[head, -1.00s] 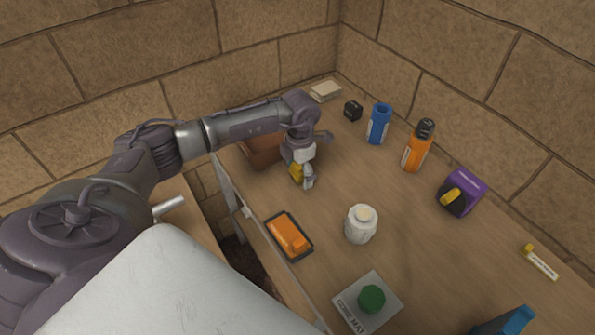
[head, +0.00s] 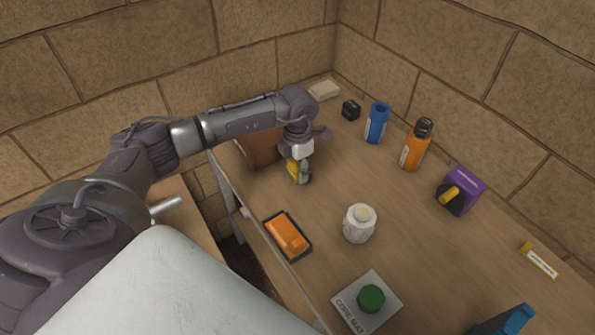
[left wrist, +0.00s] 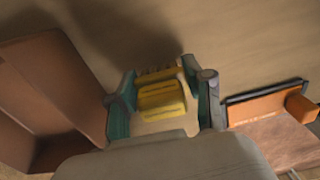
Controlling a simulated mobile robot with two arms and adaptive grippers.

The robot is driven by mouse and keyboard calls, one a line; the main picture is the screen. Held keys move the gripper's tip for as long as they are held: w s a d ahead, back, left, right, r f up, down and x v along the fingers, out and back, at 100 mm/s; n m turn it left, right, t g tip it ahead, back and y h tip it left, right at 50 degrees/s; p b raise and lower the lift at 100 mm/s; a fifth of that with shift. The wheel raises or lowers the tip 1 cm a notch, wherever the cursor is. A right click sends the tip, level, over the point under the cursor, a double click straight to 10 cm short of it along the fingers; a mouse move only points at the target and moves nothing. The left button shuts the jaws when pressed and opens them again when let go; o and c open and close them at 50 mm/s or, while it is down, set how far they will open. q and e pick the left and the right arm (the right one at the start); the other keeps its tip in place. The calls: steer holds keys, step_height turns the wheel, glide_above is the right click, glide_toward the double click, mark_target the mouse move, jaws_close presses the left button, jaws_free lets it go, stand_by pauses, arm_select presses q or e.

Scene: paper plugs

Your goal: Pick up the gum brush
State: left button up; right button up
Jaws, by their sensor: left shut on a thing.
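The gum brush (left wrist: 162,103), a yellow block with a pale part, is between the fingers of my left gripper (left wrist: 163,105) in the left wrist view. The gripper is shut on it. In the head view the left gripper (head: 299,177) points down over the left part of the table, and a bit of the yellow brush (head: 292,170) shows beside the fingers. I cannot tell whether the brush touches the table. My right gripper is not in view.
A brown box (head: 259,150) stands close left of the gripper. An orange item on a dark tray (head: 288,236) lies toward the front edge.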

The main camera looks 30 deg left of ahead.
arm_select(q)
step_height(320, 180, up, 3)
steer(key=shift+w+b, duration=0.1)
steer(key=shift+b, duration=0.35)
steer(key=s+d+r+b, duration=0.2)
steer(key=d+r, duration=0.5)
steer(key=d, duration=0.4)
steer(key=shift+d, duration=0.35)
steer(key=o, duration=0.7)
steer(key=shift+c, duration=0.2)
steer(key=c, duration=0.5)
